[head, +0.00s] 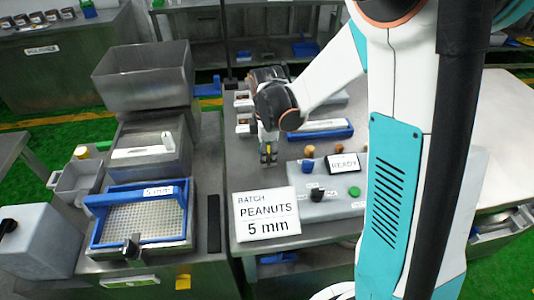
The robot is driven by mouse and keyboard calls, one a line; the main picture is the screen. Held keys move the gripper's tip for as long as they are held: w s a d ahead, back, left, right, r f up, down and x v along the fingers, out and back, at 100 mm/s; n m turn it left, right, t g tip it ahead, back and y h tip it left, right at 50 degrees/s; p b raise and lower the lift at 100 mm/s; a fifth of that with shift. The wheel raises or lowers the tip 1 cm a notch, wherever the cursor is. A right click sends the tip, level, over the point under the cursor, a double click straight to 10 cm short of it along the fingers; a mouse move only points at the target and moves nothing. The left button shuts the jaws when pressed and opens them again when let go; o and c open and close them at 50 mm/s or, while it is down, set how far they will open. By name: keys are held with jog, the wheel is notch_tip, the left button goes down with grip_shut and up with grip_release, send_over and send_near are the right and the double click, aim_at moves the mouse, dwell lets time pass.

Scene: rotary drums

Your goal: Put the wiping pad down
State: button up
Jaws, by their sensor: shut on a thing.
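My gripper (268,155) hangs pointing down over the left part of the middle bench. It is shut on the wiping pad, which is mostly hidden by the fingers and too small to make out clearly. I cannot tell whether the pad touches the bench top.
A "PEANUTS 5 mm" card (267,214) and a grey control panel (325,203) with knobs and a "READY" sign (343,163) stand nearer. A blue-framed sieve (140,218) sits on the left machine. Small bins (243,122) stand left of my gripper.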

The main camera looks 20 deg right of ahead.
jog(key=shift+f, duration=0.2)
jog(key=o, duration=1.1)
jog(key=shift+r, duration=0.15)
notch_tip(320, 180, up, 12)
jog(key=p, duration=0.4)
jog(key=shift+s+r+m+t, duration=1.2)
jog(key=shift+s+r+m, duration=0.4)
jog(key=shift+s+m, duration=1.2)
jog(key=shift+s+r+m+t, duration=1.2)
jog(key=shift+s+r+m, duration=0.35)
jog(key=shift+s+m, duration=1.2)
jog(key=shift+s+r+m+t, duration=1.4)
jog(key=shift+s+m, duration=0.95)
jog(key=shift+s, duration=0.8)
